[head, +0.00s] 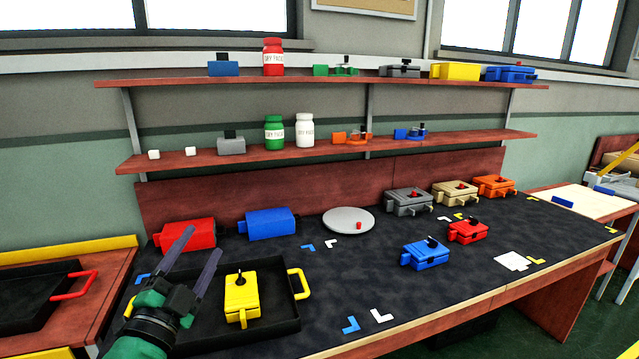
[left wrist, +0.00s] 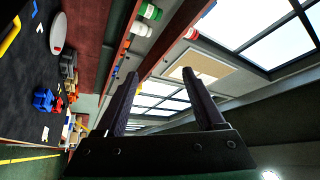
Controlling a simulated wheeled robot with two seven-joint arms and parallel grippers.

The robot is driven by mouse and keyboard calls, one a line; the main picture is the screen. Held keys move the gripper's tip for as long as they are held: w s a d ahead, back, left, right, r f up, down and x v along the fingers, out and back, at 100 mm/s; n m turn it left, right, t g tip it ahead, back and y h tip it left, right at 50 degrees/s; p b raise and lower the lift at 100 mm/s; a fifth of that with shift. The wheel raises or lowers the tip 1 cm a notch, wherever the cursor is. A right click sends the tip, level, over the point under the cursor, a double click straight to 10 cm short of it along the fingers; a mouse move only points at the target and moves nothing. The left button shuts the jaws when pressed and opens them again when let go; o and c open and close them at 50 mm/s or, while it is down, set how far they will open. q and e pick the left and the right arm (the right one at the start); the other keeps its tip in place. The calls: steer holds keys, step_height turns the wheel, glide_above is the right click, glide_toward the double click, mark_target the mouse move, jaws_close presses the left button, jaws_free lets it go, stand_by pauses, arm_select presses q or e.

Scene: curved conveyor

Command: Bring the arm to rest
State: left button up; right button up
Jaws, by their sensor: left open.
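My left gripper (head: 196,262) is open and empty in the head view. It is raised over the left part of the black-topped workbench (head: 390,290), at the left side of a black tray with yellow handles (head: 272,329). A yellow box (head: 241,298) with a dark knob sits in that tray, to the right of the gripper. In the left wrist view the two fingers of the left gripper (left wrist: 165,95) stand apart, with only the wall, shelves and windows beyond them. My right gripper is in neither view.
A red box (head: 187,233) and a blue box (head: 271,224) stand behind the tray. A grey round plate (head: 345,222) and several coloured boxes lie further right. Two shelves (head: 330,150) hold jars and small parts. The bench's front middle is mostly clear.

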arm_select(q)
steer(key=s+a+f+n+g+y, duration=0.3)
steer(key=f+n+g, duration=0.2)
steer(key=f, duration=0.5)
steer(key=s+a+f+n+g+y, duration=0.3)
steer(key=a+f+n+g, duration=0.15)
steer(key=f, duration=0.65)
steer(key=s+d+f+n+g+h, duration=0.1)
steer(key=s+d+f+g+h, duration=0.2)
steer(key=s+f, duration=0.4)
steer(key=s+d+f+n+g, duration=0.1)
steer(key=s+d+f+g, duration=0.2)
steer(key=s+f+g, duration=0.45)
steer(key=s+f+t+b, duration=0.1)
steer(key=s+f+b, duration=0.15)
steer(key=f, duration=1.05)
steer(key=s+f+b, duration=0.1)
steer(key=f+b, duration=0.2)
steer(key=f, duration=1.1)
steer(key=s+a+f+g+b, duration=0.1)
steer(key=s+a+f+b, duration=0.15)
steer(key=s+f, duration=0.65)
steer(key=s+a+f+b, duration=0.1)
steer(key=s+f+b, duration=0.2)
steer(key=s+f, duration=0.6)
step_height(320, 180, up, 14)
steer(key=w+p, duration=0.1)
steer(key=p, duration=1.5)
